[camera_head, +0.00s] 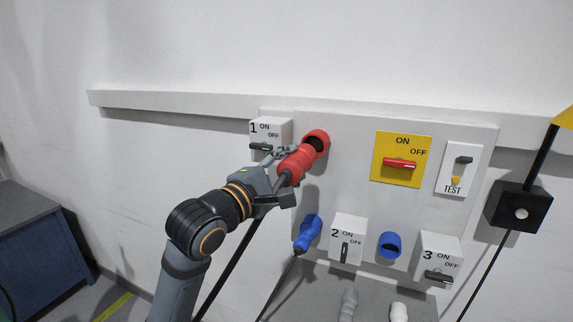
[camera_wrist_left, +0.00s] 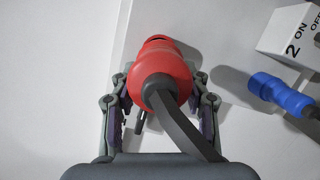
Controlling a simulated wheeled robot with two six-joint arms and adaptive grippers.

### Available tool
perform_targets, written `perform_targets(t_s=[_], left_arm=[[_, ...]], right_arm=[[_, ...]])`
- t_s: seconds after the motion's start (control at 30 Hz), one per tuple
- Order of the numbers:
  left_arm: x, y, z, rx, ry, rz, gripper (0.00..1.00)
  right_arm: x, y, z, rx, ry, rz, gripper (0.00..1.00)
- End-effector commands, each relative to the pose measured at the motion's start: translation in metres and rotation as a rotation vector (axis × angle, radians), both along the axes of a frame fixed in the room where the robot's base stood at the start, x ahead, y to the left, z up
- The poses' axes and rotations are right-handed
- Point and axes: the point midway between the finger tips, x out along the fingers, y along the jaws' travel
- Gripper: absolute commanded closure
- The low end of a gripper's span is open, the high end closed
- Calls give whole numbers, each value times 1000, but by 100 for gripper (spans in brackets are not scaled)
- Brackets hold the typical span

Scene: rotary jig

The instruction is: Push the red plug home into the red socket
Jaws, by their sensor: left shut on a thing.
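The red plug (camera_head: 293,165) is held by my left gripper (camera_head: 283,172), with its front end at the red socket (camera_head: 316,141) on the grey panel. The socket's dark opening still shows beside the plug's tip in the head view. I cannot tell whether the tip is inside the opening. In the left wrist view the red plug (camera_wrist_left: 160,72) sits between the two fingers of my left gripper (camera_wrist_left: 160,105), its dark cable running back toward the wrist. The plug hides most of the socket there. My right gripper is not in view.
Switch box 1 (camera_head: 270,133) is close left of the red socket. A blue plug (camera_head: 307,233), switch box 2 (camera_head: 347,238), a blue socket (camera_head: 390,245) and switch box 3 (camera_head: 440,259) are lower. A yellow switch plate (camera_head: 402,173) is right. White wall surrounds the panel.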

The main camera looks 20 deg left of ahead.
Motion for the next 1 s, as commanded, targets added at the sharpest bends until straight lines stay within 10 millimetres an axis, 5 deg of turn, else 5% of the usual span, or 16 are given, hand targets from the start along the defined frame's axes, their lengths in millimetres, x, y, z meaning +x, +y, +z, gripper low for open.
perform_targets(t_s=[0.17,0.5,1.0], left_arm=[[20,-1,3,-3,0,-1,94],[40,-2,1,0,-1,-1,94],[41,-2,0,1,-1,-1,94]], right_arm=[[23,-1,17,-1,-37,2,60],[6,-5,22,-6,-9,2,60],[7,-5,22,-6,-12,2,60]])
